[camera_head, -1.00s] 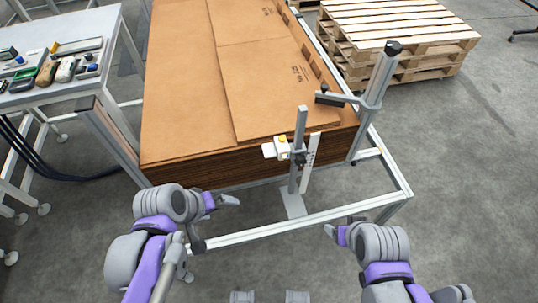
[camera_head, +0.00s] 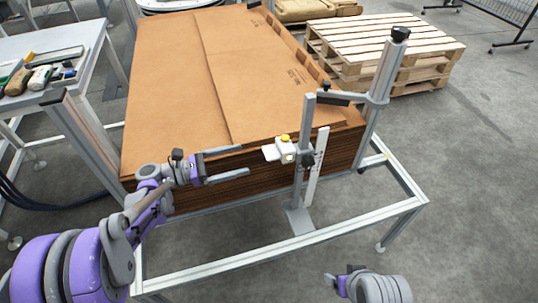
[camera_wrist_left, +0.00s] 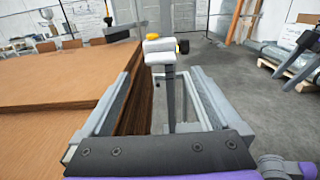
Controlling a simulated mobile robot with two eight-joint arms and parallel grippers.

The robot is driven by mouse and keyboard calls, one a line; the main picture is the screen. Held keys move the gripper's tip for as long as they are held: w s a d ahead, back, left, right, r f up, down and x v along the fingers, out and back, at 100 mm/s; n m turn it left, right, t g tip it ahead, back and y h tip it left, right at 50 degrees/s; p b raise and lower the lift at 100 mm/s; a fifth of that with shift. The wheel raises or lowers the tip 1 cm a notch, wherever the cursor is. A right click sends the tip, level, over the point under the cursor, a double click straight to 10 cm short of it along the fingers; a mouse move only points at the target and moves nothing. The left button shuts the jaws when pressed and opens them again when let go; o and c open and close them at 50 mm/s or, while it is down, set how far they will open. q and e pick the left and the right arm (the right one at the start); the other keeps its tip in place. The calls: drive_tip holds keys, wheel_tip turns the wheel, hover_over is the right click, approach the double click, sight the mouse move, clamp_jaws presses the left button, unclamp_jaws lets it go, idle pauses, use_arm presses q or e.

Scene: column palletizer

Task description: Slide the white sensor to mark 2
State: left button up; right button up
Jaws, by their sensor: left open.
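The white sensor (camera_head: 287,150), with a yellow cap, is mounted on an upright grey post (camera_head: 302,190) at the front of the cardboard stack. A black knob (camera_head: 308,161) sits at its right. A pale marked strip (camera_head: 317,170) stands beside the post; its marks are too small to read. My left gripper (camera_head: 242,162) is open and empty, left of the sensor and apart from it, its fingers pointing toward it. In the left wrist view the sensor (camera_wrist_left: 160,47) shows ahead, between the fingers and beyond them. My right gripper (camera_head: 334,281) is low at the front; its jaw opening is unclear.
The cardboard stack (camera_head: 170,90) lies behind and beside my left gripper. A thick post with an arm (camera_head: 383,75) stands right of the sensor. A metal frame (camera_head: 230,264) runs along the front. Pallets (camera_head: 390,45) and a tool table (camera_head: 85,40) are farther off.

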sight(270, 152)
use_arm(q)
drive_tip(key=x, duration=1)
drive_tip(key=shift+b, duration=0.35)
clamp_jaws()
